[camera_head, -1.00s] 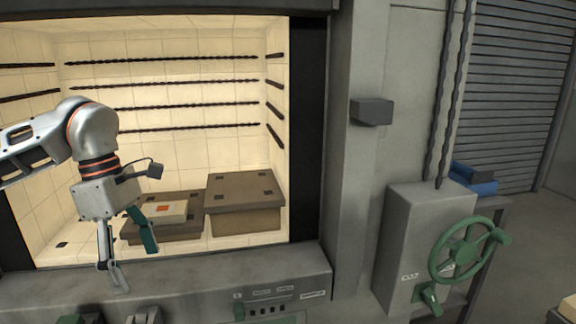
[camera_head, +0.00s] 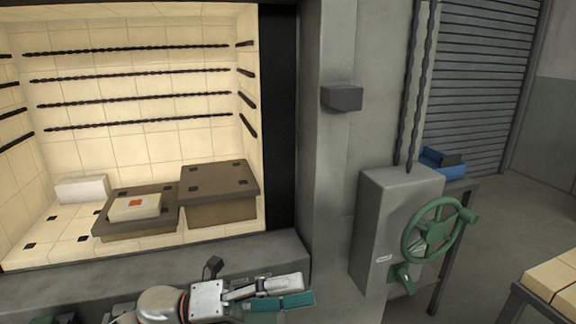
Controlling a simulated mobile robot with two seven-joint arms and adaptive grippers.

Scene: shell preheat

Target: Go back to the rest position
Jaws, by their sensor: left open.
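My left gripper (camera_head: 308,290) is at the bottom middle of the head view, in front of the furnace's sill. It points right, holds nothing that I can see, and its fingers, one grey and one teal, are apart. My right gripper is out of view. Inside the lit furnace chamber (camera_head: 140,145), a pale block with an orange-red mark (camera_head: 135,207) lies on a low brown slab (camera_head: 165,195). A taller brown block (camera_head: 220,177) stands to its right. The left gripper is outside the chamber, apart from them.
A white brick (camera_head: 82,189) stands at the chamber's left. To the right is a grey box (camera_head: 385,230) with a green handwheel (camera_head: 437,231). A small grey box (camera_head: 342,97) is on the pillar. Pale blocks (camera_head: 555,280) lie on a table at the lower right. The floor between is clear.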

